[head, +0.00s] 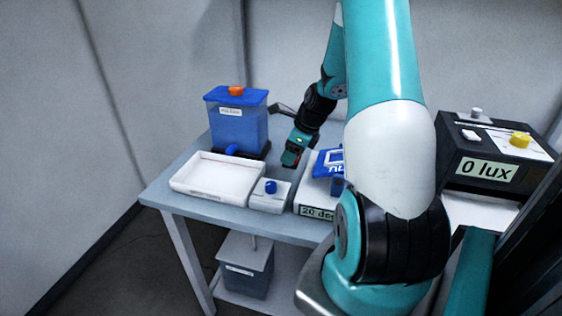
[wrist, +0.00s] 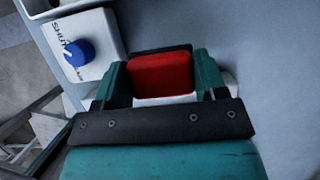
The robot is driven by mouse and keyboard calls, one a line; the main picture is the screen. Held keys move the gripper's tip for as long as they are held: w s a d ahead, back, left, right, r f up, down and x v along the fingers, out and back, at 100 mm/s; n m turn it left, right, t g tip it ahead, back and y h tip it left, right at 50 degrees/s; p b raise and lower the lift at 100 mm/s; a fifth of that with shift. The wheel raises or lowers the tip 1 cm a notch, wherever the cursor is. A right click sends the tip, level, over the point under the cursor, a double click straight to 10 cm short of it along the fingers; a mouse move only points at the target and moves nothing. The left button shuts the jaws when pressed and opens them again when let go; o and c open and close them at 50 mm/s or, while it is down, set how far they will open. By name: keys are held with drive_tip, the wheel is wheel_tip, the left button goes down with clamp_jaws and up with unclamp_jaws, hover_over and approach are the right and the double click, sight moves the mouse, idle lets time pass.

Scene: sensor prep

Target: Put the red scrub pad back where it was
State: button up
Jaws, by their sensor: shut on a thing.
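The red scrub pad (wrist: 161,75) is a small red block between the two fingers of my gripper (wrist: 162,80) in the wrist view. My gripper is shut on it. A dark edge shows along the pad's far side. A white surface shows just below the pad in the wrist view; I cannot tell what it belongs to.
A white tray (head: 215,192) lies on the table (head: 178,205) at left. The white box (head: 266,205) with its blue knob (wrist: 79,52) is beside it. A blue tank (head: 238,126) stands behind. A white device (head: 316,201) reading "20 deg" is at right. A black "0 lux" box (head: 484,168) stands further right.

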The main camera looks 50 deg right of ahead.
wheel_tip(320, 180, down, 4)
drive_tip(key=w, duration=0.1)
drive_tip(key=w+p, duration=0.2)
drive_tip(key=w, duration=0.1)
drive_tip(key=shift+d+f, duration=0.2)
drive_tip(key=shift+d, duration=0.15)
drive_tip(key=shift+f, duration=0.5)
drive_tip(key=shift+f, duration=0.1)
drive_tip(key=o, duration=0.9)
